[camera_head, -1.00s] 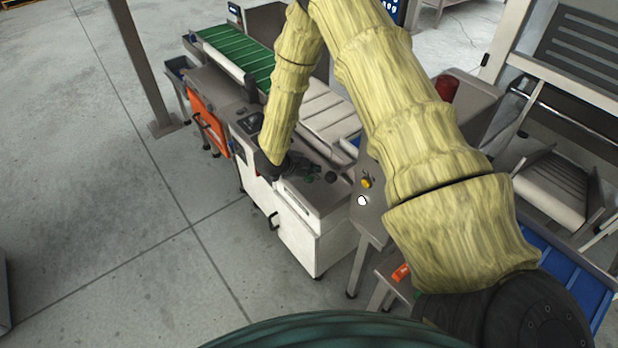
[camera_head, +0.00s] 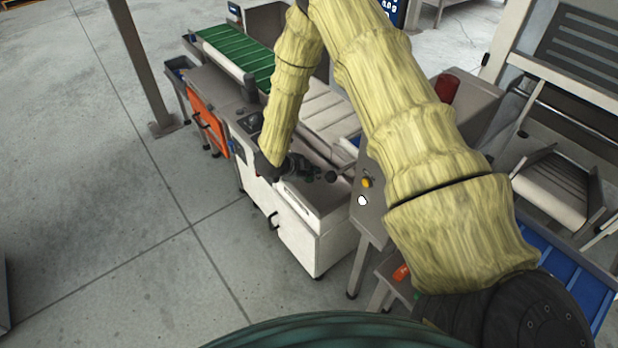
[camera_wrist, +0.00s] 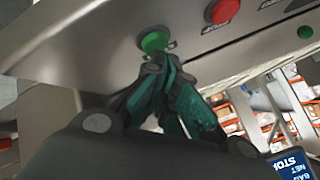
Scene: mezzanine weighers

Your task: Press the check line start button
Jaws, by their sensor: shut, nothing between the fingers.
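A green button (camera_wrist: 153,41) is set in a grey panel in the wrist view. My gripper (camera_wrist: 158,64) is shut and empty, its fingertips just below the green button's lower edge in the picture. I cannot tell whether they touch it. A red button (camera_wrist: 222,12) sits to the right on the same panel, and a second green button (camera_wrist: 305,32) lies farther right. No readable label shows which one is the check line start. In the head view my gripper (camera_head: 318,176) is a small dark shape over the white cabinet (camera_head: 316,240), and the green button cannot be made out.
A yellow button (camera_head: 366,183) and a white round one (camera_head: 361,200) are on a grey post right of the cabinet. Open floor lies left.

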